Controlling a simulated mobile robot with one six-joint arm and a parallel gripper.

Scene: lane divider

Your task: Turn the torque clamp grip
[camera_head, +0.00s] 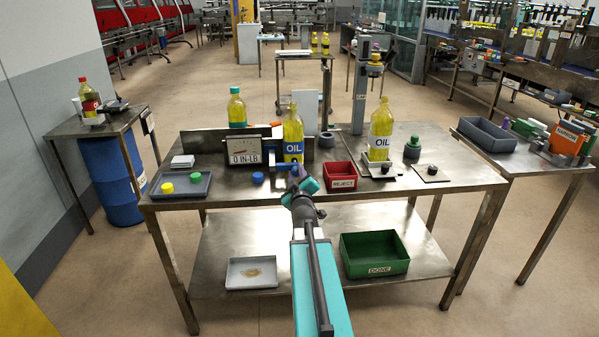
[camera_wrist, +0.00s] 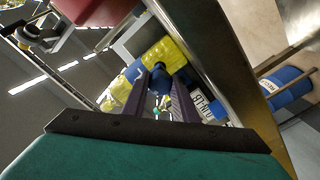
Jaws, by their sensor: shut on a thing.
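The torque clamp grip (camera_head: 283,167) is a blue bar low in front of a yellow OIL bottle (camera_head: 293,138) at the middle of the steel table. My gripper (camera_head: 297,171) reaches it from the front. In the wrist view, my two dark fingers (camera_wrist: 161,100) are closed around a blue part (camera_wrist: 159,78), with the yellow bottle (camera_wrist: 165,57) behind it. The gauge (camera_head: 244,151) left of the bottle reads 0 IN-LB. My wrist hides part of the grip in the head view.
A red REJECT bin (camera_head: 341,184) stands just right of my gripper. A grey tray (camera_head: 165,191) with yellow and green caps is at the left. Another OIL bottle (camera_head: 382,125) stands at the right. A green DONE bin (camera_head: 376,270) is on the lower shelf.

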